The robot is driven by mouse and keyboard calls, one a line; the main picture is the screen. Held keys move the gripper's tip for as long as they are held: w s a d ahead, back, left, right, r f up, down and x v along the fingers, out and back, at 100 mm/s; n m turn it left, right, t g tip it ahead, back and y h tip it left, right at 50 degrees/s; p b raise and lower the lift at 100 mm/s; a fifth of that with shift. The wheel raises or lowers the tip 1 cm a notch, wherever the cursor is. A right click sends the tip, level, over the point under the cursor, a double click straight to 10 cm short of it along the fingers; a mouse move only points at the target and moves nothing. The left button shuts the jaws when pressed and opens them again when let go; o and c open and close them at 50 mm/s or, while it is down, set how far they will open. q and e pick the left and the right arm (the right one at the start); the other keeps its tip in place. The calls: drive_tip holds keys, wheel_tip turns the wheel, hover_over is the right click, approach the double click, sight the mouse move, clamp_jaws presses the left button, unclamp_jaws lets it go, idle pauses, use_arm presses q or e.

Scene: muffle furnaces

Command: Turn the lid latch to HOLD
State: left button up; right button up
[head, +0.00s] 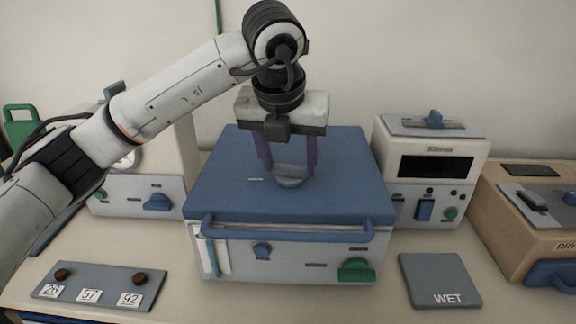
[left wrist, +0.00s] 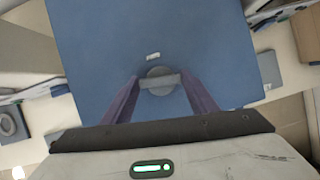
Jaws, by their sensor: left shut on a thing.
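A furnace with a blue lid (head: 225,165) stands in the middle of the bench. A round grey latch knob (head: 289,183) with a raised bar sits on top of the lid. My left gripper (head: 289,172) points straight down over the lid, its purple fingers shut on the bar of the knob. In the left wrist view the knob (left wrist: 158,87) lies between the two fingertips, its bar running across from finger to finger. A small white label (left wrist: 152,57) lies on the lid beyond the knob; its text is too small to read. My right gripper is not in view.
A white unit with a dark display (head: 438,167) stands right of the furnace, a tan unit (head: 530,225) at far right. A WET plate (head: 440,280) and a numbered panel (head: 100,285) lie in front. A blue handle bar (head: 290,232) crosses the lid's front.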

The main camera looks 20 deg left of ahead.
use_arm(q)
drive_tip(key=shift+n+y+b, duration=0.3)
drive_tip(key=shift+n, duration=0.5)
drive_tip(key=o, duration=1)
drive_tip(key=shift+o, duration=0.2)
drive_tip(key=shift+r, duration=0.1)
drive_tip(key=v, duration=1)
drive_tip(key=shift+d, duration=0.15)
